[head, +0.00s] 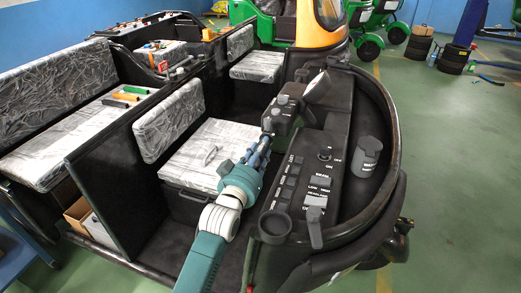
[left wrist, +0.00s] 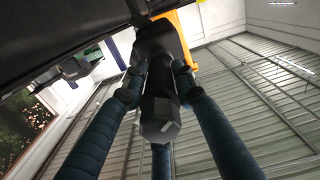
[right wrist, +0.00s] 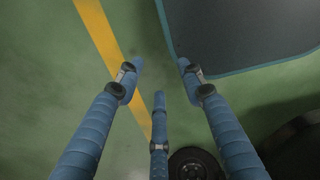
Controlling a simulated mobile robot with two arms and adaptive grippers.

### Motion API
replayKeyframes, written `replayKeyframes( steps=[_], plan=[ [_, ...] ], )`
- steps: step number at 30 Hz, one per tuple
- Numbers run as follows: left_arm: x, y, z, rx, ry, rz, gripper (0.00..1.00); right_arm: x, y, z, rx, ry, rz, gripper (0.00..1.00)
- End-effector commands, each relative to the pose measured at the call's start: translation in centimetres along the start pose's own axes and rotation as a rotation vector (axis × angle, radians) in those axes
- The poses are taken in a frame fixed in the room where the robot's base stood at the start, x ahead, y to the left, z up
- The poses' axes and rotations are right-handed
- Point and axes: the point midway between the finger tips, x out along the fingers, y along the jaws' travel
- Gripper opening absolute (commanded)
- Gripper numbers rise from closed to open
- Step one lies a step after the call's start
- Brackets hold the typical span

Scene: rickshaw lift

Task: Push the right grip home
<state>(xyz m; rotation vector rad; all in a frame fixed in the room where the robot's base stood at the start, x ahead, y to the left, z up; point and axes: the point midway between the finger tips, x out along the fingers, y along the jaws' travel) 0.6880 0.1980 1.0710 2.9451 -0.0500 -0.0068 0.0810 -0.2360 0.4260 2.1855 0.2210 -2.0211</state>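My left gripper (head: 264,146) reaches in from the bottom of the head view to the near side of the dark control block (head: 284,112) on the rickshaw's dashboard. In the left wrist view, a dark grip (left wrist: 160,105) with a faceted end lies lengthwise between its blue fingers, which close in on both sides of it. The grip's far end runs into a dark part, and its seating there is hidden. I cannot tell from a label that this is the right grip. My right gripper (right wrist: 160,64) is open and empty above the green floor, outside the head view.
Wrapped seats (head: 205,150) lie to the left. A dark panel with a teal edge (right wrist: 250,35) and a wheel (right wrist: 195,165) are near my right gripper.

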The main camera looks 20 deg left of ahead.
Motion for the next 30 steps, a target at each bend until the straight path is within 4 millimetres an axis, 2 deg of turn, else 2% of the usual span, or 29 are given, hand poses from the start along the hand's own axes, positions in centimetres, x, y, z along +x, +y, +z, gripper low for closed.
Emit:
replayKeyframes(
  steps=[5,12,14,23,24,26,30],
  plan=[
    [0.2,0.0,-0.1,-0.001,0.003,0.0,0.0,0.1,0.0,-0.3,0.0,0.004,0.0,0.38],
    [3.9,0.0,-0.1,-0.001,0.006,0.0,0.0,1.1,0.1,-0.8,0.0,0.013,0.001,0.38],
    [4.4,0.0,-0.2,-0.001,0.005,0.0,0.0,1.1,0.1,-0.8,0.0,0.013,0.001,0.38],
    [4.6,0.0,-0.4,0.0,0.008,0.0,0.0,1.1,0.1,-1.1,0.0,0.017,0.002,0.38],
    [4.6,0.0,-0.5,0.0,0.009,0.0,0.34,1.1,0.1,-1.1,0.0,0.017,0.002,0.38],
    [4.6,0.0,-0.5,0.0,0.009,0.001,0.46,1.1,0.1,-1.1,0.0,0.017,0.002,0.38],
    [4.6,0.0,-0.3,0.0,0.005,0.0,0.46,1.1,0.1,-1.0,0.0,0.016,0.002,0.38]
  ],
)
